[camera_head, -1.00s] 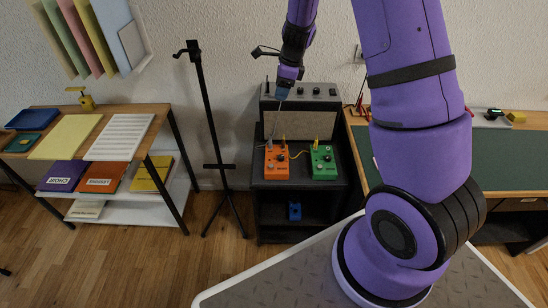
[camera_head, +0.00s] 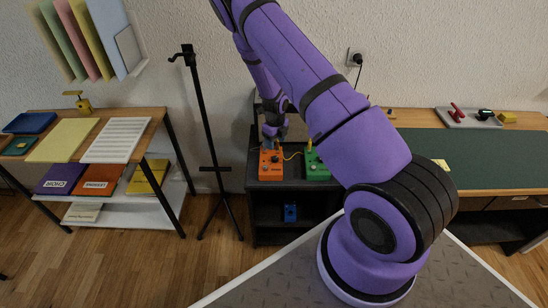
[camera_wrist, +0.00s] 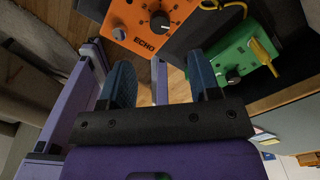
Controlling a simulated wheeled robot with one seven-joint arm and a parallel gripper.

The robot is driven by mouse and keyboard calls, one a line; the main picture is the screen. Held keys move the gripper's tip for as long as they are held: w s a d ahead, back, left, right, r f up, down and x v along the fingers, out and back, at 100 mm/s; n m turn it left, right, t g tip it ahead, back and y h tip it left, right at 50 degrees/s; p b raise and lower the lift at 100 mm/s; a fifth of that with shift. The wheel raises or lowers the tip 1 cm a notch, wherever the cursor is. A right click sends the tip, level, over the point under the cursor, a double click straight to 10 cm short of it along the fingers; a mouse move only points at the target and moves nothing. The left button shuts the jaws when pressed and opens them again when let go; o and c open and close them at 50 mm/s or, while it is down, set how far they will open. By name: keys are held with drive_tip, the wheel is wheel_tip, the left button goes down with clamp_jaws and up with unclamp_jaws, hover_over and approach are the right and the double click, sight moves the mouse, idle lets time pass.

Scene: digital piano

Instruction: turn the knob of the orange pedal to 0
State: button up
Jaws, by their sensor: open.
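The orange pedal (camera_head: 271,171) stands on the black stand, with my gripper (camera_head: 272,134) at its back edge in the head view. The fingertips lie below the pedal in that picture, clear of the knobs. The knob's pointer and scale are too small to read.
A green pedal (camera_head: 317,170) stands close to the right of the orange one, with a yellow cable plugged in. The black stand (camera_head: 268,208) holds a small blue pedal (camera_head: 290,212) on its lower shelf. A thin black stand (camera_head: 208,140) rises to the left.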

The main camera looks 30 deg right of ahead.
sight(275, 158)
wheel_tip(275, 158, down, 9)
idle(0.4)
drive_tip(key=c, duration=0.9)
